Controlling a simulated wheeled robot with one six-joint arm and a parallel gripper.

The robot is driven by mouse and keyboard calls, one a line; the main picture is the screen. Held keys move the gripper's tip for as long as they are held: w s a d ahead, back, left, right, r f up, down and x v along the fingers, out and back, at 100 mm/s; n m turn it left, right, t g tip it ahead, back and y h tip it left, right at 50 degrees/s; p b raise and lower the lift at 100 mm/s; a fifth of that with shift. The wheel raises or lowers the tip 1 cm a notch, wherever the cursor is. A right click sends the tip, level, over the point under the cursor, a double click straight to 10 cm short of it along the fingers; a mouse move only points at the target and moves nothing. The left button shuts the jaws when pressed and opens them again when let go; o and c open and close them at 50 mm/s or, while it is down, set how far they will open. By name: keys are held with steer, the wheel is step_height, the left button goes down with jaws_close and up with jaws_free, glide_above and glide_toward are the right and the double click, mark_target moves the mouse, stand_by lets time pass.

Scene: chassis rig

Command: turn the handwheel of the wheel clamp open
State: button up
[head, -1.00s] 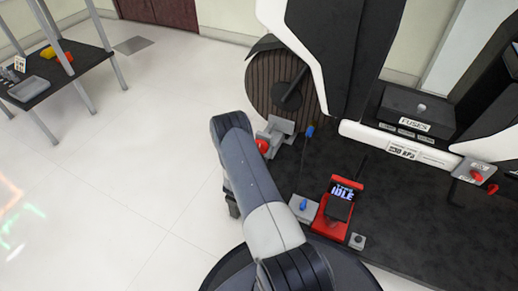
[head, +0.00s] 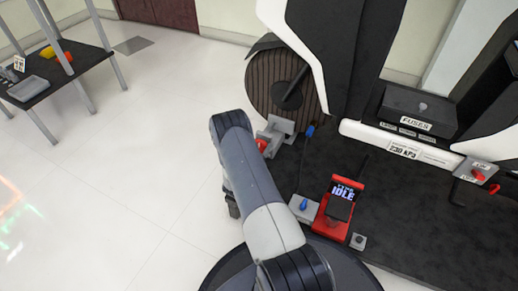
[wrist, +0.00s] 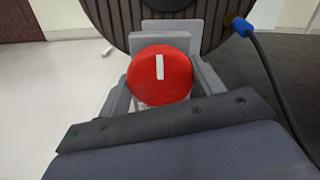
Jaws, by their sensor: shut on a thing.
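The red handwheel (wrist: 160,75) of the wheel clamp fills the middle of the wrist view, its white mark standing nearly upright. My gripper (wrist: 163,82) is shut on the handwheel, with a grey finger along each side. In the head view the handwheel (head: 262,145) shows only as a small red piece beside my arm. The grey wheel clamp (head: 277,132) sits against the ribbed dark tyre (head: 275,90), which also shows behind the handwheel in the wrist view (wrist: 110,15). In the head view my arm hides the gripper.
A blue connector (wrist: 240,27) with a black cable is right of the clamp. A red stand with an IDLE display (head: 343,200) and a grey block with a blue knob (head: 303,206) stand on the dark deck. A side table (head: 35,85) is at left; the floor between is clear.

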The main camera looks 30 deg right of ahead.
steer(key=o, duration=1)
steer(key=p+v, duration=0.3)
steer(key=v, duration=0.7)
steer(key=shift+s+a, duration=0.25)
steer(key=shift+a, duration=0.05)
steer(key=shift+d, duration=0.1)
steer(key=b+x, duration=0.3)
steer(key=x, duration=0.8)
steer(key=shift+w+f, duration=0.1)
steer(key=shift+f, duration=0.05)
steer(key=shift+m+p, duration=0.4)
steer(key=shift+m, duration=0.3)
